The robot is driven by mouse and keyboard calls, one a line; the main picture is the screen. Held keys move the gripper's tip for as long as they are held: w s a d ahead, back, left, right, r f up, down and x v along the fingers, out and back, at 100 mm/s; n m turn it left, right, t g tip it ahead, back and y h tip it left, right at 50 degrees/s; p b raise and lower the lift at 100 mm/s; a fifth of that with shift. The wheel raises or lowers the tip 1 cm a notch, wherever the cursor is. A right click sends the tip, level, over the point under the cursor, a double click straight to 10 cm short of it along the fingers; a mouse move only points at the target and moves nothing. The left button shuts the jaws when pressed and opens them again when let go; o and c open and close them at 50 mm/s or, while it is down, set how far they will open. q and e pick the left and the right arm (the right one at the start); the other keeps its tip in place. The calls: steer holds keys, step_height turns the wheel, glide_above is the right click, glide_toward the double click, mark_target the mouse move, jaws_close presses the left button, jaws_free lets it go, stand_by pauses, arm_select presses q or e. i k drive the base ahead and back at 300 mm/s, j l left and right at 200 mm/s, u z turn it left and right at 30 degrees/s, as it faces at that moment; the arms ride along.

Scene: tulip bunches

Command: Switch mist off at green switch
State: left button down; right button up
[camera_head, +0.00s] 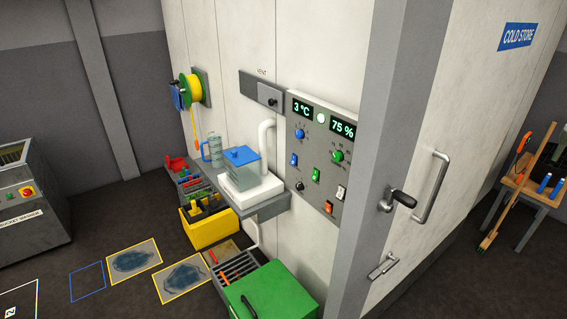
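The grey control panel (322,125) is on the pale cold store wall, right of centre. Its green switch (316,174) sits in the middle of the panel, below the green knob (337,156). A blue switch (294,160) is to its left, and a white switch (340,191) and an orange switch (329,207) are to its lower right. The green switch's position is too small to tell. The displays read 3 °C and 75 %. A clear tank with a blue lid (242,155) stands left of the panel, beside a white pipe (264,145). Neither gripper is in view.
A grey door post (378,150) and door handle (397,200) stand right of the panel. A shelf (272,203) juts out below the tank. A green box (275,290) and yellow bin (208,228) are lower. Tools lean on a rack (540,170) at far right.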

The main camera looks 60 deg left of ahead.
mark_target(314, 176)
steer(key=k+j, duration=0.1)
steer(key=j, duration=1.05)
steer(key=k+j, duration=0.1)
steer(key=j, duration=1.05)
